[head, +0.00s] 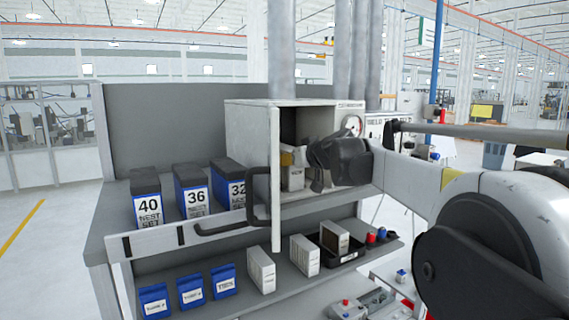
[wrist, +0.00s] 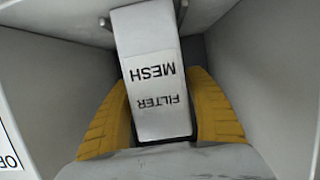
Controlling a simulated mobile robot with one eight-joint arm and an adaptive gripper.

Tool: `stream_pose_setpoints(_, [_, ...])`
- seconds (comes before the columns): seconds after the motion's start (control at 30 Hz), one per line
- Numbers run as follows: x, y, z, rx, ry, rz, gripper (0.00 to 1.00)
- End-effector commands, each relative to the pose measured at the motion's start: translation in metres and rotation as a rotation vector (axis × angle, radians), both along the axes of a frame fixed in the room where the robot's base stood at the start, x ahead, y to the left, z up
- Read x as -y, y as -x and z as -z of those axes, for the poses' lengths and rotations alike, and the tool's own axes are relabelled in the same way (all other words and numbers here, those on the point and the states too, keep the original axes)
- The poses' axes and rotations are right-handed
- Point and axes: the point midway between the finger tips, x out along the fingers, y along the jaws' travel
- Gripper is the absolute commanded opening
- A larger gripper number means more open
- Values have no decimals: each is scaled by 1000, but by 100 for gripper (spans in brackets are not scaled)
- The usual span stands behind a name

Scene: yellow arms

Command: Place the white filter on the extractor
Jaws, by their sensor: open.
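A white filter (wrist: 155,62) labelled "MESH FILTER" stands inside the white extractor cabinet (head: 248,140); its label is upside down in the wrist view. It also shows in the head view as a pale block (head: 296,178) in the cabinet's opening. My gripper (wrist: 157,85) is open, with one yellow finger on each side of the filter. Whether the fingers touch it is hard to tell. In the head view my dark gripper body reaches into the cabinet from the right and hides part of the interior.
The cabinet's door (head: 275,190) stands open, edge towards me, with a black handle. The cabinet walls are close around my gripper. Black-and-blue numbered boxes (head: 195,192) stand left. Several white blocks (head: 304,255) and blue boxes (head: 190,291) sit on the lower shelf.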

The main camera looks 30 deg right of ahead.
Motion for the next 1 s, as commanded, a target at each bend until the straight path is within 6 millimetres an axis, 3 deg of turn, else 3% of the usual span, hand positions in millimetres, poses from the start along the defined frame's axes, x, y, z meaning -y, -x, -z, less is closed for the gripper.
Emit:
stream_pose_setpoints(0.3, [3,69,-18,-1,0,2,63])
stream_pose_setpoints(0.5, [3,96,-28,0,0,0,63])
stream_pose_setpoints(1.0, [-1,104,-25,-5,-1,-5,63])
